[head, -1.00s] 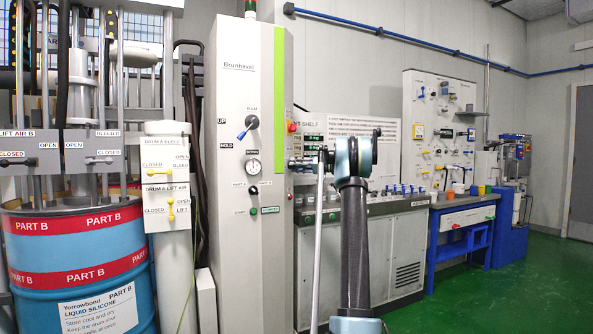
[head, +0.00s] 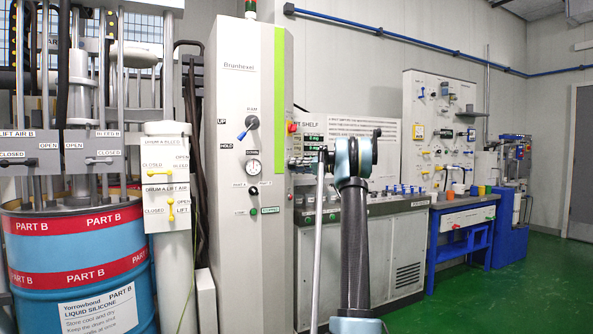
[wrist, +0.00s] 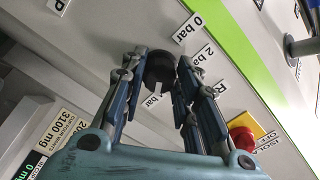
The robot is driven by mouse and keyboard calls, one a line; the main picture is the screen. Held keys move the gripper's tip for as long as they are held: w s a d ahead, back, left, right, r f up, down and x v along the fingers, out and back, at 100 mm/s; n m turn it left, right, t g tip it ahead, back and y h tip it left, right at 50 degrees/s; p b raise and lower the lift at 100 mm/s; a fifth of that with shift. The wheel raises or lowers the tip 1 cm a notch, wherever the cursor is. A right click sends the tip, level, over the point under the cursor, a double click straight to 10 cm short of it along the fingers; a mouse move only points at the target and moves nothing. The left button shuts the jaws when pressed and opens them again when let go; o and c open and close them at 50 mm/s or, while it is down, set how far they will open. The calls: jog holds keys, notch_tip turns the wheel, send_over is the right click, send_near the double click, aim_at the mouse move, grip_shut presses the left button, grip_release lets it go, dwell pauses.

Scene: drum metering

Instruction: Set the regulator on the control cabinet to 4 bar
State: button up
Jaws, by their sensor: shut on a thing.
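The regulator is a dark round knob (wrist: 159,68) on the pale control cabinet (head: 245,285). In the wrist view, labels "0 bar" (wrist: 187,28) and "2 bar" (wrist: 215,58) stand beside it, and another "bar" label (wrist: 152,99) is partly hidden below it. My gripper (wrist: 157,73) has one finger on each side of the knob and is shut on it. The knob's pointer cannot be made out, so its setting is unclear. In the head view my gripper (head: 308,160) reaches the cabinet's right side, where the knob is hidden.
A red button on a yellow plate (wrist: 246,132) sits close to my right finger in the wrist view. The cabinet front carries a blue-handled selector (head: 248,127) and a gauge (head: 253,167). A bench (head: 385,255) stands right of the cabinet. Green floor (head: 520,295) is clear at right.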

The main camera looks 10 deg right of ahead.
jog(key=o, duration=1.1)
jog(key=shift+w+d+f, duration=0.1)
jog(key=shift+f, duration=0.15)
jog(key=shift+c, duration=0.2)
jog(key=shift+r, duration=0.1)
jog(key=v, duration=1.2)
